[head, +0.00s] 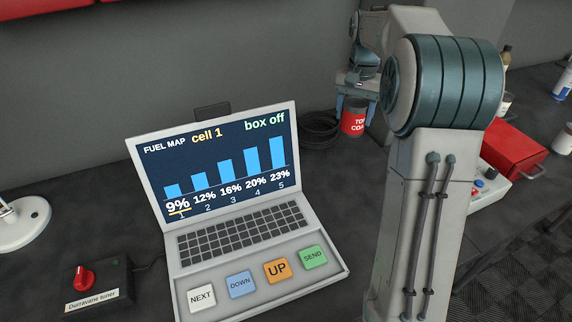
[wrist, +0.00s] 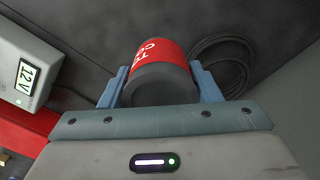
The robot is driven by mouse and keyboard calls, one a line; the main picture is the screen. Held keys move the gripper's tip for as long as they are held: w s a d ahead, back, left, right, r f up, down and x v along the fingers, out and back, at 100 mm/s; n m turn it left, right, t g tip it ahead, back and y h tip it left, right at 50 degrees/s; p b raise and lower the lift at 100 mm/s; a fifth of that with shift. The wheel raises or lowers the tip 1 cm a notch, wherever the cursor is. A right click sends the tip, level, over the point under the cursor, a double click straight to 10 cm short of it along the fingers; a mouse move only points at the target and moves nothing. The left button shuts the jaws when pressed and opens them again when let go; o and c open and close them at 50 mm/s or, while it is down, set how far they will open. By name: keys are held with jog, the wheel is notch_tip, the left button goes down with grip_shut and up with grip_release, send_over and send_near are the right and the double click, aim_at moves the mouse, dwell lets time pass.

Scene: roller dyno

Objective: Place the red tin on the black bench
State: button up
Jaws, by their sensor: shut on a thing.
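The red tin (head: 353,122) with white lettering is at the back of the black bench (head: 340,190), close to the wall. My gripper (head: 356,107) points down over the tin and is shut on it. In the wrist view the tin (wrist: 162,52) sits between the two blue fingers (wrist: 160,82), its dark grey end facing the camera. The tin looks at or close to the bench top; I cannot tell whether its base touches. My arm hides part of the bench to the right.
A coiled black cable (head: 318,131) lies beside the tin. A laptop (head: 235,215) fills the front middle, with a tuner box (head: 98,284) to its left. A red box (head: 515,150), a grey device (head: 490,187) and bottles (head: 563,83) stand right. Bare bench shows between laptop and arm.

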jog(key=shift+s+a+f+p, duration=0.15)
jog(key=shift+s+a+f, duration=1.2)
jog(key=shift+f, duration=0.45)
jog(key=shift+s+a+f+p, duration=0.1)
jog(key=shift+s+a+f, duration=1.3)
jog(key=shift+f, duration=0.45)
jog(key=shift+s+a+f+p, duration=0.15)
jog(key=shift+s+a+f, duration=1)
jog(key=shift+s+f, duration=0.5)
jog(key=shift+w+f, duration=0.15)
jog(key=shift+f, duration=0.05)
jog(key=shift+f, duration=0.15)
jog(key=o, duration=1.3)
jog(key=shift+c, duration=0.2)
notch_tip(320, 180, up, 12)
jog(key=f, duration=0.1)
jog(key=s+f+n+t, duration=0.2)
jog(key=s+n, duration=0.3)
jog(key=s, duration=1.6)
jog(key=shift+d+f+t, duration=0.25)
jog(key=shift+f+t, duration=0.15)
jog(key=shift+t, duration=0.1)
